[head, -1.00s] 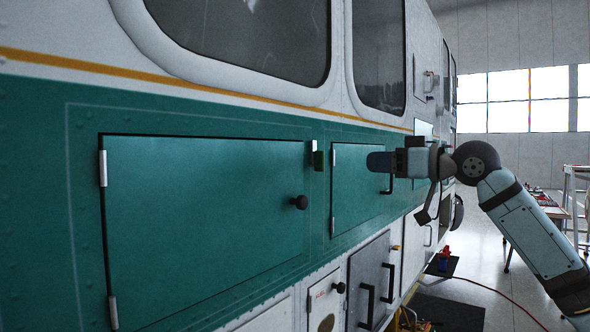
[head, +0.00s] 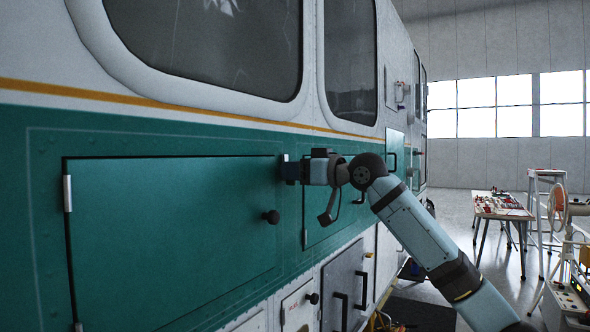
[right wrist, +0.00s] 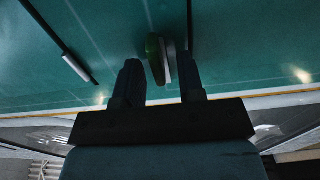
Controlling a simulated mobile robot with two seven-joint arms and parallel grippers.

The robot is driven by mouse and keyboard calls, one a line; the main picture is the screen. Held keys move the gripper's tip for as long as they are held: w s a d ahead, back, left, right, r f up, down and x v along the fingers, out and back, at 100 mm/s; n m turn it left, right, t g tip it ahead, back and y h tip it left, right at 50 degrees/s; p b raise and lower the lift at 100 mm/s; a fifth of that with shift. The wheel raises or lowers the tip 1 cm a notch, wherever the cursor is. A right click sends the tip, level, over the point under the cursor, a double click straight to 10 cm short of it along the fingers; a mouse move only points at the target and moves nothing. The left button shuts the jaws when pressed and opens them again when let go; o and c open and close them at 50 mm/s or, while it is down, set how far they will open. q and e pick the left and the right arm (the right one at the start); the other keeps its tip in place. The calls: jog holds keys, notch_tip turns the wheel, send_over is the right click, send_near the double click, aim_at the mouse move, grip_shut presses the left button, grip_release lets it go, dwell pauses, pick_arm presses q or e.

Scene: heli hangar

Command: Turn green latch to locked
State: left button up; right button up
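The green latch (right wrist: 153,52) shows in the right wrist view, with a pale grey strip beside it, on the teal side of the aircraft. My right gripper (right wrist: 161,82) is open, with one dark finger on each side of the latch and gaps visible. I cannot tell whether either finger touches it. In the head view my right gripper (head: 288,171) is at the right edge of the large teal door (head: 165,235) and hides most of the latch. The door looks closed and has a black knob (head: 271,216). My left gripper is not in view.
A smaller teal door lies behind my right gripper. Below are a grey panel with black handles (head: 343,290) and a small white hatch (head: 299,307). A table with tools (head: 500,207) and a metal stand stand at the right on open floor.

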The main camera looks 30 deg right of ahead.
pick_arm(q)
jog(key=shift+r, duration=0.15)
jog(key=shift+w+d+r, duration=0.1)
pick_arm(e)
grip_shut()
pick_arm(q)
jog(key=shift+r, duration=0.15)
pick_arm(e)
jog(key=n+p, duration=0.4)
jog(key=shift+a+r, duration=0.15)
jog(key=shift+a, duration=0.05)
pick_arm(q)
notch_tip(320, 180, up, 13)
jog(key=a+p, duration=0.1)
jog(key=p, duration=1)
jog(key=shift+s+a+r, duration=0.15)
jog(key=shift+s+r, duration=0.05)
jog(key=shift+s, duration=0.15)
pick_arm(e)
jog(key=shift+s+a+f+n, duration=0.1)
jog(key=shift+f+n, duration=0.15)
jog(key=shift+n, duration=2.1)
jog(key=shift+s+a+f+n, duration=0.1)
jog(key=shift+f+n, duration=0.1)
jog(key=shift+n, duration=2.2)
jog(key=shift+s+a+f+n, duration=0.1)
jog(key=shift+f+n, duration=0.15)
jog(key=shift+n, duration=2.1)
grip_release()
